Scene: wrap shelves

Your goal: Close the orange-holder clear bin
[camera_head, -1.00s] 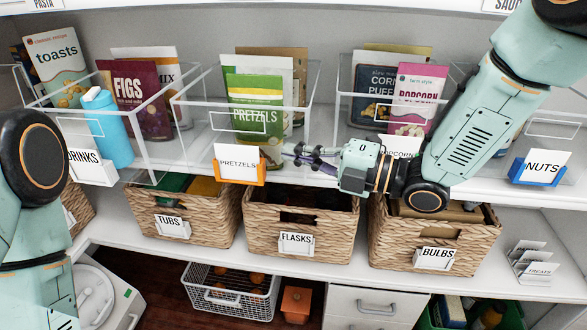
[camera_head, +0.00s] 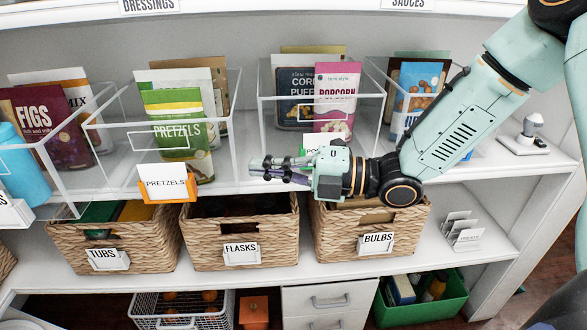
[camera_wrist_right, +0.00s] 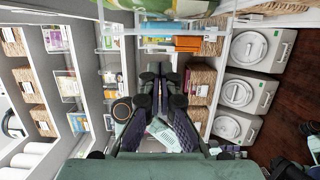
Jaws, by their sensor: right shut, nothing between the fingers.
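The clear bin (camera_head: 109,127) with the orange label holder (camera_head: 167,196) stands on the upper shelf, holding a green pretzels bag and other pouches. Its card reads PRETZELS. Its front is at about the shelf's front edge, further forward than the popcorn bin to its right. My right gripper (camera_head: 254,168) is shut and empty. It points left, in front of the shelf, to the right of the orange holder and apart from it. Its dark fingers also show in the right wrist view (camera_wrist_right: 163,82). My left gripper is not in view.
The popcorn clear bin (camera_head: 264,98) is partly behind my right gripper. Another clear bin with a figs pouch (camera_head: 48,125) is at the left. Wicker baskets for tubs (camera_head: 70,248), flasks (camera_head: 205,258) and bulbs (camera_head: 338,240) stand on the shelf below.

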